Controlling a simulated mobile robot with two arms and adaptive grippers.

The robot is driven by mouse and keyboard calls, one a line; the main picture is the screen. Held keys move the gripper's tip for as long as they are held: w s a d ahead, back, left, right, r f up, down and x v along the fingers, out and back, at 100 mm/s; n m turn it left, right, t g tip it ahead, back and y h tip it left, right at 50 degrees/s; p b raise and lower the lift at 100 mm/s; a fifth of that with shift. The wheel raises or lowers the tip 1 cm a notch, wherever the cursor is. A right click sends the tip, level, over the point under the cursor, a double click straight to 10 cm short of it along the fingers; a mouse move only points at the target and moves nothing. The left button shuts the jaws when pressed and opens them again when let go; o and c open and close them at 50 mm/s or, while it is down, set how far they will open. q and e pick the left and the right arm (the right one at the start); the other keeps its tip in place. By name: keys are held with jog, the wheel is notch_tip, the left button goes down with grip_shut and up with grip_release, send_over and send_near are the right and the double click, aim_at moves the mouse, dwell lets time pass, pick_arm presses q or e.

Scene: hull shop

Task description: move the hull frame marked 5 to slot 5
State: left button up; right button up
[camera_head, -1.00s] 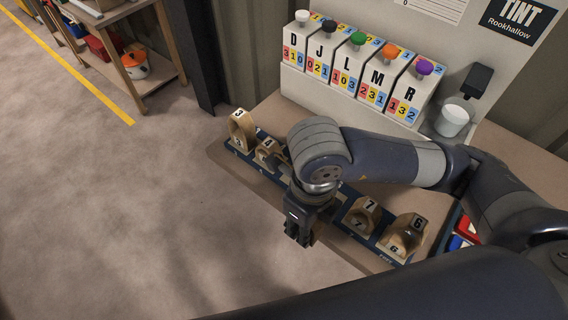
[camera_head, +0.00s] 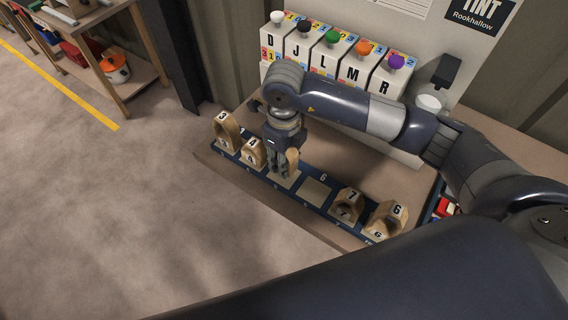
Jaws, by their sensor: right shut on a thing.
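My right gripper (camera_head: 281,172) points down over the blue rack (camera_head: 319,209), at the third place from the left. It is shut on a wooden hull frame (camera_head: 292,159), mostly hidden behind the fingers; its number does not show. A pale slot pad (camera_head: 280,181) shows beneath it; whether the frame touches the pad I cannot tell. To its right is a bare slot pad (camera_head: 314,191) with a 6 behind it. My left gripper is not in view.
Frames marked 3 (camera_head: 227,128) and 4 (camera_head: 252,153) stand left of the gripper. Frames marked 7 (camera_head: 347,203) and 6 (camera_head: 386,219) stand to the right. Lettered tint canisters (camera_head: 345,70) and a white cup (camera_head: 429,104) are behind.

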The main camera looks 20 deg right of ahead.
notch_tip(320, 180, down, 3)
jog(key=shift+s+f+p, duration=0.1)
jog(key=shift+p, duration=0.5)
jog(key=shift+f+b, duration=0.25)
jog(key=shift+b, duration=0.05)
jog(key=o, duration=0.9)
jog(key=shift+o, duration=1.1)
jog(key=shift+r, duration=0.35)
pick_arm(q)
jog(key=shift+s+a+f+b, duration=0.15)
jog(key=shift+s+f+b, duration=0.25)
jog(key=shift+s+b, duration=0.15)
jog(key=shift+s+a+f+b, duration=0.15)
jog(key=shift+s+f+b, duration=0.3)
jog(key=shift+b, duration=0.1)
pick_arm(e)
notch_tip(320, 180, up, 12)
jog(key=shift+f, duration=0.1)
